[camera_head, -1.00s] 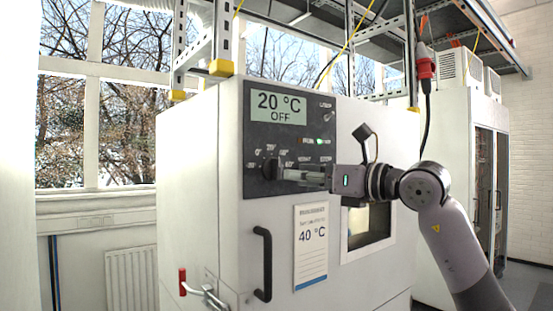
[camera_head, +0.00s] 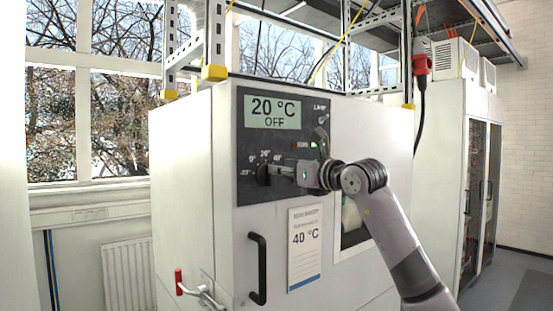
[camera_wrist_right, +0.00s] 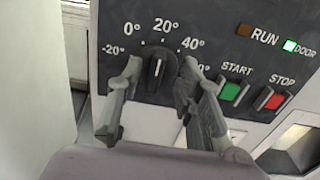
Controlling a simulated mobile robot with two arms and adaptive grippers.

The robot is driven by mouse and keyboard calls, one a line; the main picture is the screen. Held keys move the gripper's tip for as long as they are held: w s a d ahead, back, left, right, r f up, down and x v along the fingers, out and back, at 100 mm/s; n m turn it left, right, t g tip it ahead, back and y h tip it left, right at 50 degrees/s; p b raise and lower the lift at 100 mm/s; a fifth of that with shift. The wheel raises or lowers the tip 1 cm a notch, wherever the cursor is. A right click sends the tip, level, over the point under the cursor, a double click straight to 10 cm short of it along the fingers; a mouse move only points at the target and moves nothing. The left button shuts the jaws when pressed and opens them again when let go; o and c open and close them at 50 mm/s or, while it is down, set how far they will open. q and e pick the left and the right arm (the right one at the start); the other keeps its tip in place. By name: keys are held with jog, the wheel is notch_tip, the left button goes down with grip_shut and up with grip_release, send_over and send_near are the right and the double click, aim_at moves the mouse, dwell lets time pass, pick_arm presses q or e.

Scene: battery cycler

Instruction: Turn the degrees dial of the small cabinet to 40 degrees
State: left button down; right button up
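The degrees dial (camera_wrist_right: 157,71) is a dark round knob on the small cabinet's black panel (camera_head: 285,120). In the right wrist view its white pointer line stands nearly upright, towards the 20° mark. My right gripper (camera_wrist_right: 160,78) is open, with one finger on each side of the dial and visible gaps between. In the head view the dial (camera_head: 263,174) shows just left of my right gripper (camera_head: 279,172). The display (camera_head: 272,112) reads 20 °C and OFF. A label (camera_head: 304,249) on the cabinet reads 40 °C. My left gripper is not in view.
A green START button (camera_wrist_right: 231,91) and a red STOP button (camera_wrist_right: 271,100) sit right of the dial, close to my right finger. A black door handle (camera_head: 258,268) and a red-tipped lever (camera_head: 179,281) are lower on the small cabinet.

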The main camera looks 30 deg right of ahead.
aim_at(270, 175)
jog(key=shift+w+a+p, duration=0.15)
jog(key=shift+w+p, duration=0.35)
jog(key=shift+w, duration=1.15)
grip_shut()
